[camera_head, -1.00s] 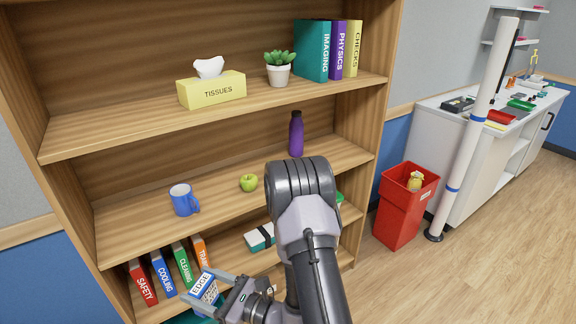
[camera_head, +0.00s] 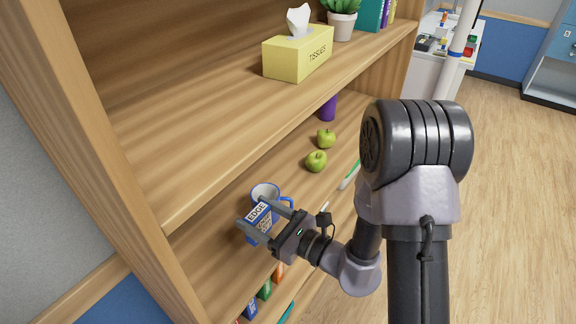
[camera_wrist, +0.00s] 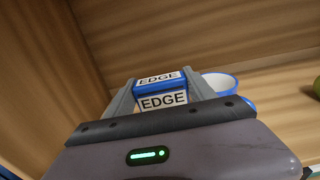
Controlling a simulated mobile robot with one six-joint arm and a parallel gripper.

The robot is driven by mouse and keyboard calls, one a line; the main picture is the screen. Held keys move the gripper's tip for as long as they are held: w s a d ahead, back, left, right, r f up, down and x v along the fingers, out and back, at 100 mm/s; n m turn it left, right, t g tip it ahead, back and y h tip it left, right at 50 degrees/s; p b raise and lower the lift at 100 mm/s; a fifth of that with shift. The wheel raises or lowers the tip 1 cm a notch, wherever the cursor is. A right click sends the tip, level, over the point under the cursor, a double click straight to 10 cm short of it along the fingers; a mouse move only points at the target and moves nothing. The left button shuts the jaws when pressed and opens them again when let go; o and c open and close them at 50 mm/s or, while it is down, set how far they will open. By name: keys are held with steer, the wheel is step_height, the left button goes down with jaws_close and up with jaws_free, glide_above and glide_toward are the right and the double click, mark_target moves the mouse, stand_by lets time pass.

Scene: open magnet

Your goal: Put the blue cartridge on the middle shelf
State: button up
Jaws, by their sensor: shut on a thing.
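The blue cartridge (camera_head: 260,222), blue and white with an "EDGE" label, is held between the fingers of my gripper (camera_head: 263,217). It also shows in the wrist view (camera_wrist: 162,92), with a finger on each side. The middle shelf (camera_head: 222,232) is the wooden board below the tissue-box shelf. The cartridge is at the front left part of this shelf, in front of the blue mug (camera_head: 266,191). I cannot tell whether the cartridge touches the board. In the wrist view the mug (camera_wrist: 222,83) is just right of the cartridge, partly hidden by a finger.
Two green apples (camera_head: 316,161) and a purple bottle (camera_head: 328,108) stand farther along the middle shelf. The upper shelf (camera_head: 180,130) holds a tissue box (camera_head: 298,53) and a plant (camera_head: 341,20). The left side panel (camera_head: 120,190) is close to the gripper.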

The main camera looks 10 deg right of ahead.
steer(key=shift+w+a, duration=0.1)
steer(key=shift+a, duration=0.1)
steer(key=shift+w+a+f+b, duration=0.7)
steer(key=shift+a+f, duration=0.1)
steer(key=shift+a, duration=1.55)
steer(key=shift+w+a+f+b, duration=0.75)
steer(key=shift+a+f, duration=0.1)
steer(key=shift+a, duration=1.55)
steer(key=shift+w+a+f+b, duration=0.7)
steer(key=shift+a+f, duration=0.1)
steer(key=shift+a, duration=1.55)
steer(key=shift+f, duration=0.2)
steer(key=o, duration=1.6)
steer(key=shift+r, duration=0.1)
